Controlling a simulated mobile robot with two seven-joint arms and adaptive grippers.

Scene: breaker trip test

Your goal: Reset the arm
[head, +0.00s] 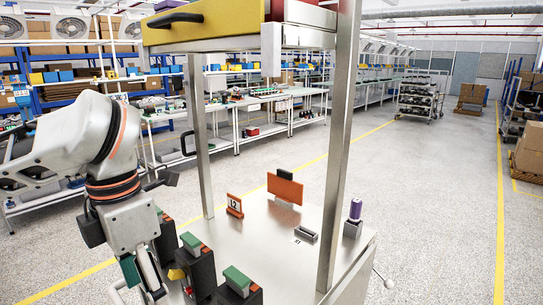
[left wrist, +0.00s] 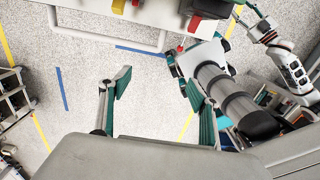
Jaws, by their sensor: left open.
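Several black breaker blocks with green and red tops stand in a row at the cart's near left, one of them a black breaker (head: 238,284). A yellow part (head: 177,274) shows low between two of them. My left gripper (head: 140,280) is beside the row's left end, partly cut off by the picture's bottom. In the left wrist view its two fingers are spread with only floor between them (left wrist: 158,100), and the cart edge with red and yellow parts (left wrist: 118,6) is at the top. Another arm of mine (left wrist: 290,62) shows at the right; its fingers are unclear.
The steel cart top (head: 262,235) holds a small numbered sign (head: 235,206), an orange plate (head: 285,188), a small grey tray (head: 305,235) and a purple cylinder (head: 355,209) in a holder. Steel posts (head: 338,150) carry a yellow drawer (head: 190,26) above.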

